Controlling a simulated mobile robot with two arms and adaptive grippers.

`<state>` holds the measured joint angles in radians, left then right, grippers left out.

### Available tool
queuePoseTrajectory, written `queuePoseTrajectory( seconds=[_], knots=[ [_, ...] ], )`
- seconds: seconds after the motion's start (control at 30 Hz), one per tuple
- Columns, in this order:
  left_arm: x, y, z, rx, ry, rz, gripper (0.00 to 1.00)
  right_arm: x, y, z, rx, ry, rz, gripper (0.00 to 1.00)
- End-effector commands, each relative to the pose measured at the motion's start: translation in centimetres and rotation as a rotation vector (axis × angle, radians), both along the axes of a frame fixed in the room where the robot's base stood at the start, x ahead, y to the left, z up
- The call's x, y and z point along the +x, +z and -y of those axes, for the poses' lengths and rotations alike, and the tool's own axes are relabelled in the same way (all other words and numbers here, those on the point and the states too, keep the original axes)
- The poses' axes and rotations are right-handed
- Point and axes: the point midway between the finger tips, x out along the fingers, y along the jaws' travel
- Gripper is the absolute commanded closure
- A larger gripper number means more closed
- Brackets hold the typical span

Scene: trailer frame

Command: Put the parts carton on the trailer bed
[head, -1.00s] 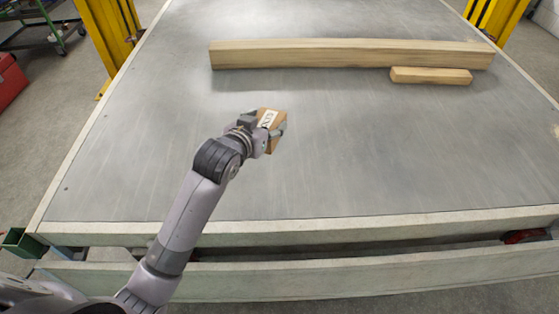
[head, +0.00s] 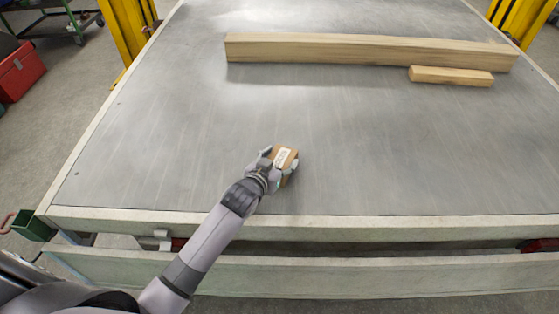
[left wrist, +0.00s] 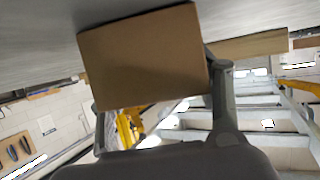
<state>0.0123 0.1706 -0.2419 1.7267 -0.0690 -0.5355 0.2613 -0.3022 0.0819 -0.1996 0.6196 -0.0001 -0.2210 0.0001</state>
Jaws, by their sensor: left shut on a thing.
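The parts carton (head: 285,157) is a small brown box with a white label. My left gripper (head: 279,165) is shut on it, with a finger on either side, over the near middle part of the grey trailer bed (head: 330,130). In the left wrist view the carton (left wrist: 145,60) fills the space between the fingers and lies close to the bed surface (left wrist: 40,40). I cannot tell whether the carton touches the bed. My right gripper is in neither view.
A long wooden beam (head: 370,50) lies across the far part of the bed, with a short wood block (head: 450,76) before its right end. Yellow posts (head: 125,30) stand at the far sides. A red box (head: 20,70) is on the floor at left. The bed's middle is clear.

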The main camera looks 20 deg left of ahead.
Motion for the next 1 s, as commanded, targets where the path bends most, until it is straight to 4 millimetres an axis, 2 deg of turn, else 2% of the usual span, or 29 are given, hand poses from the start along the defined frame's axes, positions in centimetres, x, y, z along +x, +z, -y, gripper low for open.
queuePoseTrajectory(
  seconds=[0.33, 0.37, 0.63, 1.0],
  knots=[
    [0.06, -0.19, 0.02, -0.001, 0.0, 0.004, 0.81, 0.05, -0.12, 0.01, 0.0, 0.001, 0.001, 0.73],
    [0.01, -0.22, 0.0, 0.0, 0.0, 0.002, 0.4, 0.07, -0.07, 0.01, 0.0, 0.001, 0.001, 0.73],
    [0.01, -0.22, -0.01, 0.0, 0.0, 0.001, 0.22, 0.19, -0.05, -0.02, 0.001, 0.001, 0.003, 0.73],
    [0.02, 0.23, -0.02, 0.001, 0.0, 0.002, 0.22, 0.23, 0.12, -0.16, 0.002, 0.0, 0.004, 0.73]
  ],
)
